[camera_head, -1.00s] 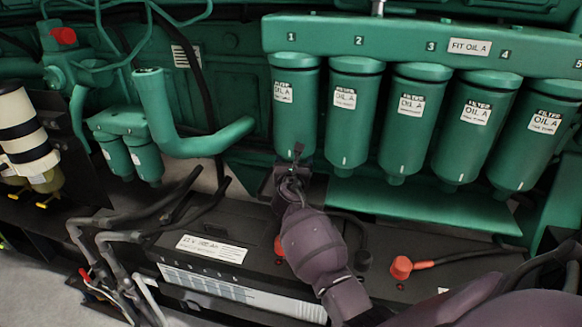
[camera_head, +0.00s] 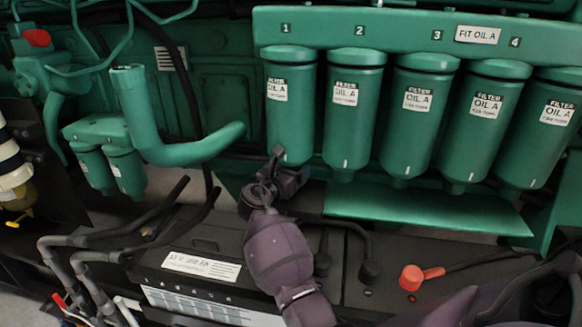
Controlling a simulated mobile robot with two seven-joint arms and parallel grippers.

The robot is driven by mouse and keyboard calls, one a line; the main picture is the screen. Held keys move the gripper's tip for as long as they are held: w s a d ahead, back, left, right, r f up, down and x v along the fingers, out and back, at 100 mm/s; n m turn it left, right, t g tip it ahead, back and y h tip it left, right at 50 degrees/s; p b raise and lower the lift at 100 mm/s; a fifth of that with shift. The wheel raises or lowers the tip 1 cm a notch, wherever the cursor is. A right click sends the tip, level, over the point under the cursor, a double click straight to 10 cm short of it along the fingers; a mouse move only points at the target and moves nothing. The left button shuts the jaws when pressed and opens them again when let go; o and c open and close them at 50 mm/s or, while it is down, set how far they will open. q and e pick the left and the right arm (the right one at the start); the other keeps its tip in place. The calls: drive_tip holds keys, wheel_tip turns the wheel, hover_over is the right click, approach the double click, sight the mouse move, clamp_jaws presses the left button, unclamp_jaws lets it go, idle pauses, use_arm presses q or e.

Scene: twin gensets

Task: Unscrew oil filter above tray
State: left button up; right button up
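Several green oil filters hang in a row under a green header (camera_head: 380,28) with numbers 1 to 4 visible. Filter 1 (camera_head: 289,125) is leftmost, with filter 2 (camera_head: 352,125) and filter 3 (camera_head: 415,125) to its right. Each carries a white "FILTER OIL A" label. A flat green tray (camera_head: 430,212) lies below the filters, starting right of filter 1. My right gripper (camera_head: 277,160), on a purple-grey arm from the lower right, is at the lower left end of filter 1. Its fingers are small and dark; contact and opening are unclear. My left gripper is out of view.
A black battery (camera_head: 200,245) with a white label is below. An orange-red terminal cap (camera_head: 420,276) and black cables lie around it. A green curved pipe (camera_head: 180,145) and two small green filters (camera_head: 108,168) are at left.

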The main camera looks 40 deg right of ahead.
drive_tip(key=shift+s+r+t+p, duration=0.15)
drive_tip(key=shift+r+t+p, duration=0.15)
drive_tip(key=shift+r, duration=0.3)
drive_tip(key=shift+n+t+y+p, duration=0.5)
drive_tip(key=shift+n+t+p, duration=0.25)
drive_tip(key=shift+n+t, duration=0.05)
drive_tip(key=n+t+y+p, duration=0.2)
drive_tip(key=t+p, duration=0.1)
drive_tip(key=shift+d+r, duration=0.1)
drive_tip(key=shift+r, duration=0.05)
drive_tip(key=n+t+y+p, duration=0.2)
drive_tip(key=n+y, duration=0.1)
drive_tip(key=shift+t, duration=0.4)
drive_tip(key=shift+n+y+p, duration=0.3)
drive_tip(key=shift+y+p, duration=0.15)
drive_tip(key=shift+y, duration=0.05)
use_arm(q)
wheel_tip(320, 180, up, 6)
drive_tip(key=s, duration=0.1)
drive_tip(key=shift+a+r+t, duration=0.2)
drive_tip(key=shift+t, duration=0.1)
use_arm(e)
drive_tip(key=shift+f+n+t+y, duration=0.3)
drive_tip(key=shift+n+t+y, duration=0.2)
drive_tip(key=shift+t+y, duration=0.15)
